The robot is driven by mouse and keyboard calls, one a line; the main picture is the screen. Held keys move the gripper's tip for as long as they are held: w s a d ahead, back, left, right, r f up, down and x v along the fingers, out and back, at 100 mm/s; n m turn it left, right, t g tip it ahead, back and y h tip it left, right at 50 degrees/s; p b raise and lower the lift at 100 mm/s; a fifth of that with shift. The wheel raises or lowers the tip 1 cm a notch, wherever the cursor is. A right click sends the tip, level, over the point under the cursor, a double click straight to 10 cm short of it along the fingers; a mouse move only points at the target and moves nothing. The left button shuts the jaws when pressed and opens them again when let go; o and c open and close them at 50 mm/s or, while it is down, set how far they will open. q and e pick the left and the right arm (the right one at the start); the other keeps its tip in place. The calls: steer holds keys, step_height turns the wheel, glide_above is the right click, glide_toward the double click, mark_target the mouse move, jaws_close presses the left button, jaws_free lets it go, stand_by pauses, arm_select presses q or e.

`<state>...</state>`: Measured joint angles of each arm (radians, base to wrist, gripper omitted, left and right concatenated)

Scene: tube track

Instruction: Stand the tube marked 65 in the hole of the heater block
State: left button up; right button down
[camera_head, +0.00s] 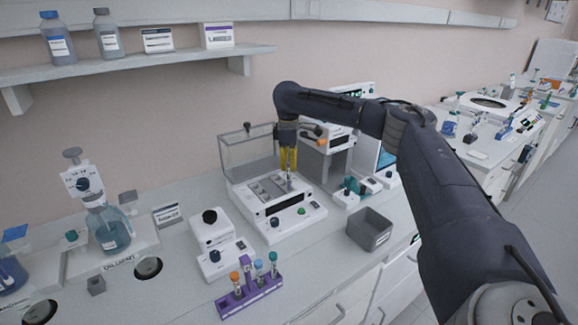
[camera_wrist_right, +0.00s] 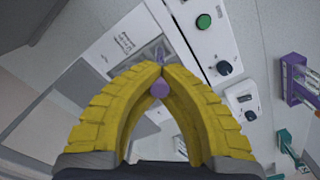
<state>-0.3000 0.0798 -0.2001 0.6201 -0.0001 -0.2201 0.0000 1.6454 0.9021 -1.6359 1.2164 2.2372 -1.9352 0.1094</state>
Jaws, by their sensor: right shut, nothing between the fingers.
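My right gripper (camera_head: 288,168) is above the white heater block (camera_head: 262,212). Its yellow fingers are closed, with the tips meeting, as the right wrist view (camera_wrist_right: 160,66) shows. A purple round cap (camera_wrist_right: 159,89) shows in the gap between the curved fingers in that view; its tube is mostly hidden. In the head view a thin clear tube (camera_head: 290,181) shows just below the fingertips, at the block's top. I cannot read its mark or tell whether it stands in the hole. My left gripper is not in view.
A purple rack (camera_head: 236,302) holds tubes with orange, blue and teal caps near the front edge. A grey open bin (camera_head: 369,230) stands right of the block. A clear-walled box (camera_head: 246,150) is behind it. A small white device (camera_head: 211,230) stands to the left.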

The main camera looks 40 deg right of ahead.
steer(key=shift+f, duration=0.65)
stand_by(0.3)
steer(key=c, duration=1.5)
jaws_free()
step_height(320, 180, up, 12)
steer(key=shift+r, duration=0.1)
